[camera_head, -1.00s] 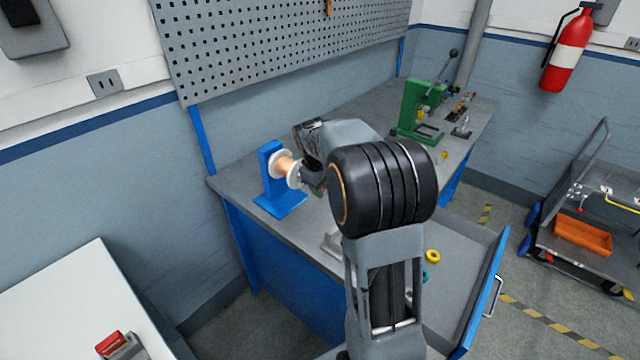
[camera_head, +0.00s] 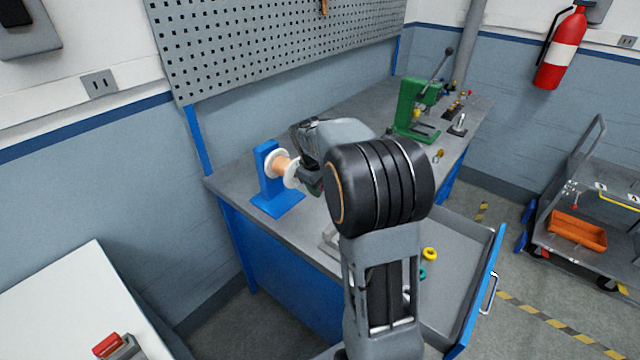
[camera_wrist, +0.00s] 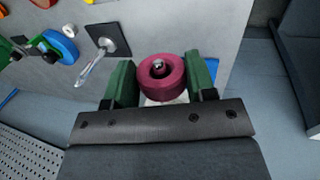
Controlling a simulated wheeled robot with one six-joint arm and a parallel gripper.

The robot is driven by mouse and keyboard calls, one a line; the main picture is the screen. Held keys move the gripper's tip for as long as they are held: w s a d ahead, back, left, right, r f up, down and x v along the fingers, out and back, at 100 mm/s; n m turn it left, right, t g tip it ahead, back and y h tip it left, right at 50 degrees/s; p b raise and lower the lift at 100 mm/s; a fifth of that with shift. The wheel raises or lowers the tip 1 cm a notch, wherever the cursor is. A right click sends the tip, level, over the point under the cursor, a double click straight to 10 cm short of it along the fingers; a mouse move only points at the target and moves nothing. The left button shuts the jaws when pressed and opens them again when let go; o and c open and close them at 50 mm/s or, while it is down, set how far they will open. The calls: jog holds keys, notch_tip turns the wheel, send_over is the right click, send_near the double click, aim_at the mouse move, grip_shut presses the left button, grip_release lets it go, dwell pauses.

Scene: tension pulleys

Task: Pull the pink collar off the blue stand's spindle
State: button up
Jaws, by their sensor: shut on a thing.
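The blue stand (camera_head: 268,182) stands upright on the grey workbench, with a copper-coloured spool (camera_head: 281,165) with white flanges on its sideways spindle. The pink collar (camera_wrist: 160,88) is a dark pink ring in the wrist view. The metal tip of the spindle (camera_wrist: 158,65) shows in its hole, and a white flange shows just behind it. My gripper (camera_wrist: 159,77) is shut on the collar, one green finger on each side. In the head view my gripper (camera_head: 310,182) is at the spool's outer end; the collar is hidden there.
A green lever press (camera_head: 412,112) stands farther back on the bench (camera_head: 300,235). An open drawer (camera_head: 455,250) at the front right holds a yellow ring (camera_head: 429,254) and a teal ring (camera_head: 422,273). A perforated panel (camera_head: 270,45) is behind. A cart with an orange bin (camera_head: 577,232) is at right.

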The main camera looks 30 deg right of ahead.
jog(key=shift+s, duration=0.15)
jog(key=shift+s+d+b, duration=0.2)
jog(key=shift+s+d, duration=0.15)
jog(key=shift+s, duration=0.4)
jog(key=shift+s+d+b, duration=0.15)
jog(key=shift+s+d, duration=0.15)
jog(key=shift+s, duration=0.4)
jog(key=shift+s+d, duration=0.1)
jog(key=shift+s, duration=0.05)
jog(key=shift+s+d, duration=0.2)
jog(key=shift+s, duration=0.35)
jog(key=shift+s, duration=0.1)
jog(key=shift+s+d+b, duration=0.2)
jog(key=shift+s+d, duration=0.2)
jog(key=shift+s, duration=0.5)
jog(key=shift+s+d+b, duration=0.2)
jog(key=shift+s+d, duration=0.15)
jog(key=shift+s, duration=0.5)
jog(key=shift+a, duration=0.1)
